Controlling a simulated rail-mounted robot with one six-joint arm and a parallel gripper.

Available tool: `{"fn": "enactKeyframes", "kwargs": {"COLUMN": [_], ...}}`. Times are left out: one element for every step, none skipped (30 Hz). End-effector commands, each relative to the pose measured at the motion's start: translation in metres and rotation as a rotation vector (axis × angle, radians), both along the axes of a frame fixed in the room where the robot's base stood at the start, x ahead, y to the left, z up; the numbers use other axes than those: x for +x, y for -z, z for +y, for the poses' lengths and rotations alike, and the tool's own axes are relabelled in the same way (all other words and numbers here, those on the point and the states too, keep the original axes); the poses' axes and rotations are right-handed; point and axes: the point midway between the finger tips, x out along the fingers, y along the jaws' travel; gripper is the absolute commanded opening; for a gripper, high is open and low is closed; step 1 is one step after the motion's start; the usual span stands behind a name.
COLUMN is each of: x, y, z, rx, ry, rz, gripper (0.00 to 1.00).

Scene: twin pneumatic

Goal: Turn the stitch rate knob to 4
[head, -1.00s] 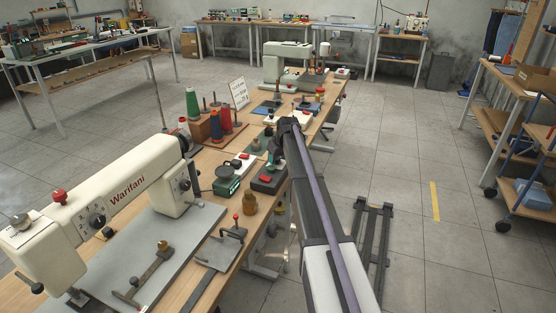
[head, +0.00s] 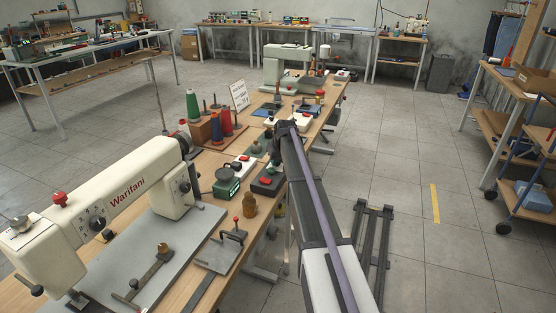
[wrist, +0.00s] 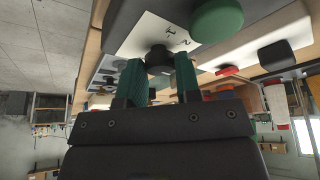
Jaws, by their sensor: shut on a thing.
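In the wrist view, the two green fingers of my gripper (wrist: 160,75) stand on either side of a small dark knob (wrist: 159,55) and are shut on it. The knob sits in front of a white plate (wrist: 140,36) with dark markings. Only a "2" and part of another mark can be made out, and no pointer on the knob can be read. In the head view my gripper's end (head: 282,131) is over the bench beyond the near sewing machine, and the fingers and knob are hidden there.
A green round button (wrist: 217,19) is close beside the plate in the wrist view. The near Warifani sewing machine (head: 127,190) and thread spools (head: 214,124) stand left of my arm. A far sewing machine (head: 287,55) stands behind. The floor right of my arm is mostly clear.

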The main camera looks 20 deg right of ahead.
Motion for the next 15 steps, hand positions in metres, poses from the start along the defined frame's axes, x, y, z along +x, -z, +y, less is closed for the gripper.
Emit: {"fn": "enactKeyframes", "kwargs": {"x": [-0.0006,-0.0005,-0.0005,-0.0002,-0.0002,-0.0001,0.0,0.0,0.0001,0.0001,0.0002,0.0003,0.0006,0.0007,0.001], "y": [0.0001,0.0001,0.0001,0.0001,0.0001,0.0002,0.0001,0.0001,0.0001,0.0001,0.0001,0.0001,0.0001,0.0001,0.0001], "z": [0.0008,0.0011,0.0015,0.0019,0.0021,0.0025,0.0025,0.0027,0.0028,0.0028,0.003,0.0031,0.0035,0.0037,0.0041], "rx": [0.0,-0.001,-0.002,-0.001,-0.002,-0.001,-0.001,-0.001,0.0,-0.001,-0.001,-0.001,0.0,-0.002,-0.001], "ry": [0.031,0.055,0.087,0.113,0.139,0.176,0.204,0.231,0.268,0.295,0.322,0.357,0.382,0.408,0.441], "rz": [0.001,0.001,0.0,0.0,0.0,0.0,0.0,0.0,0.001,0.001,0.0,0.001,0.0,0.0,0.0], "gripper": [0.07,0.07,0.07,0.07,0.07,0.07,0.07,0.07,0.07,0.07,0.07,0.07,0.07,0.07,0.07]}}
